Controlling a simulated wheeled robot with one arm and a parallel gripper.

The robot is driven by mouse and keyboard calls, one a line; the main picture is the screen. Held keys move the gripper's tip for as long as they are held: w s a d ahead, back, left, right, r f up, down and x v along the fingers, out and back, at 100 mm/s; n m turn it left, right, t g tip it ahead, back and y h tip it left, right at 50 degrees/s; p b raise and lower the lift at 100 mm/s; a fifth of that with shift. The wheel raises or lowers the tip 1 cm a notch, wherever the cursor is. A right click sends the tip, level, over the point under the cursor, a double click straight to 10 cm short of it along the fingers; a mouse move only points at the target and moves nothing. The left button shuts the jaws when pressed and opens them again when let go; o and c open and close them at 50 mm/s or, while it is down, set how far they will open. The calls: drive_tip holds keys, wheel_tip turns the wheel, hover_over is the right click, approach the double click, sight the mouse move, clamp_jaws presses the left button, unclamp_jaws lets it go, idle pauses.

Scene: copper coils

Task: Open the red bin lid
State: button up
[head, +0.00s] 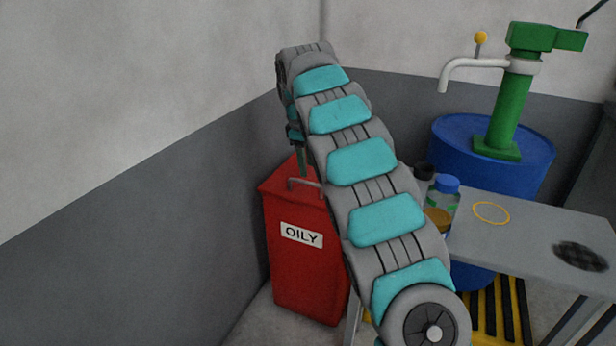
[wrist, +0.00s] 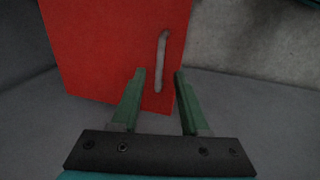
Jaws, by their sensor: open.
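The red bin (head: 298,270), labelled OILY, stands in the corner of the walls with its sloped lid (head: 279,180) down. A grey bar handle (head: 303,184) is at the lid's front edge; my arm hides the lid's right part. In the wrist view the lid (wrist: 95,45) fills the upper left, with the handle (wrist: 161,60) upright in the picture. My gripper (wrist: 159,75) is open, its green fingers on either side of the handle's lower part in the picture. I cannot tell whether they reach around it.
A grey table (head: 520,232) stands right of my arm, with bottles (head: 444,190) at its left end. Behind it is a blue drum (head: 450,148) with a green pump (head: 510,110). Walls close in behind and left of the bin.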

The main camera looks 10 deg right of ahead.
sight(308, 184)
drive_tip(key=f, duration=0.5)
drive_tip(key=shift+w+d, duration=0.35)
drive_tip(key=shift+c, duration=0.3)
clamp_jaws()
idle(0.7)
